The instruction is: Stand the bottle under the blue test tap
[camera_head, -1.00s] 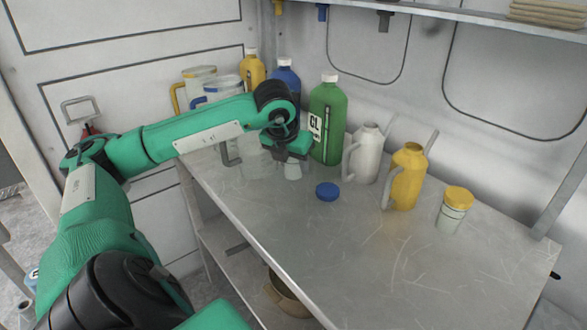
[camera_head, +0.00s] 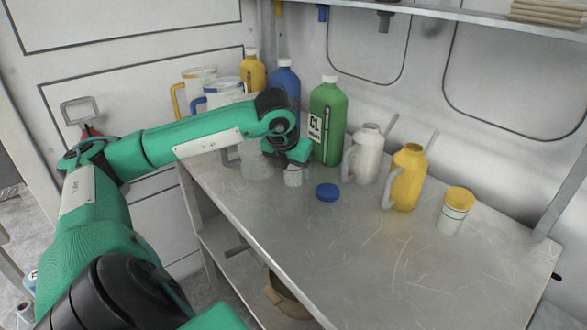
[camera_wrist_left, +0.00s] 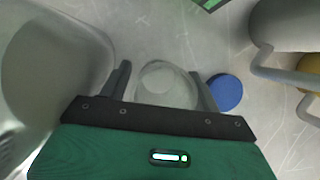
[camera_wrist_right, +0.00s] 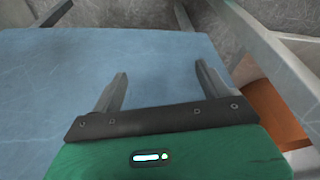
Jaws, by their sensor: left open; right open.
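A small clear bottle (camera_head: 293,178) stands on the metal bench, left of a loose blue lid (camera_head: 327,192). My left gripper (camera_head: 291,164) is low over it, pointing down. In the left wrist view the bottle's round top (camera_wrist_left: 167,84) lies between the two fingers of the left gripper (camera_wrist_left: 162,80), which are open, with the blue lid (camera_wrist_left: 225,93) just beyond the right finger. The blue test tap (camera_head: 322,12) hangs under the shelf at the back wall. My right gripper (camera_wrist_right: 159,90) is open and empty above a flat blue-grey surface; it is not in the head view.
A large green bottle (camera_head: 327,125) stands close behind the left gripper. A white can (camera_head: 366,155), a yellow can (camera_head: 406,178) and a yellow-lidded jar (camera_head: 455,212) stand to the right. The front right bench is clear.

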